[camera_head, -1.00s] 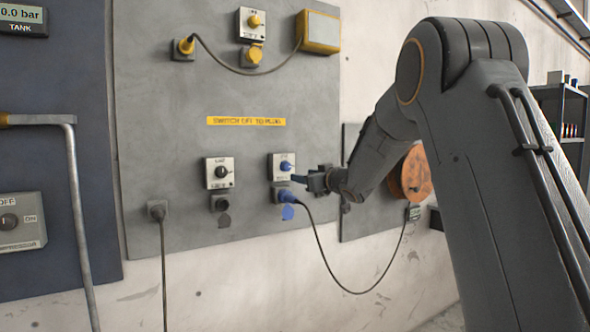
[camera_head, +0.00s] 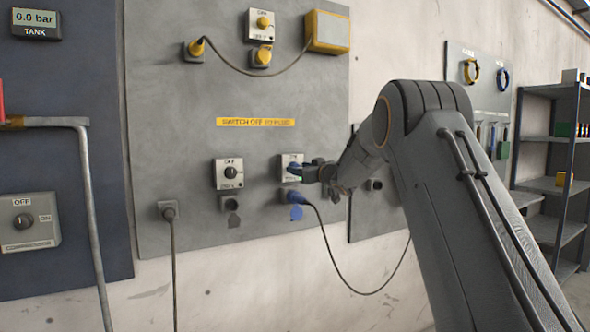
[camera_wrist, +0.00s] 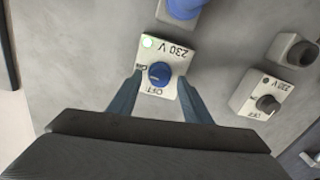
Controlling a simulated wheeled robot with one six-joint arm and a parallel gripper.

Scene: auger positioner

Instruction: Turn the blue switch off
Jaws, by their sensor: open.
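The blue switch is a blue knob (camera_wrist: 160,74) on a white 230 V plate (camera_wrist: 168,57), with a green light lit at one corner. In the wrist view the OFF label is at the plate's lower edge and ON at its left edge. My gripper (camera_wrist: 160,78) is open, with one finger on either side of the knob; contact is unclear. In the head view the plate (camera_head: 291,158) is on the grey wall panel, and my gripper (camera_head: 304,172) partly covers it and hides most of the knob.
A blue plug with a black cable (camera_head: 296,197) is in the socket under the switch. A black-knob switch (camera_head: 229,173) is to its left, a yellow switch (camera_head: 262,24) higher up. Shelves (camera_head: 555,170) stand at the far right.

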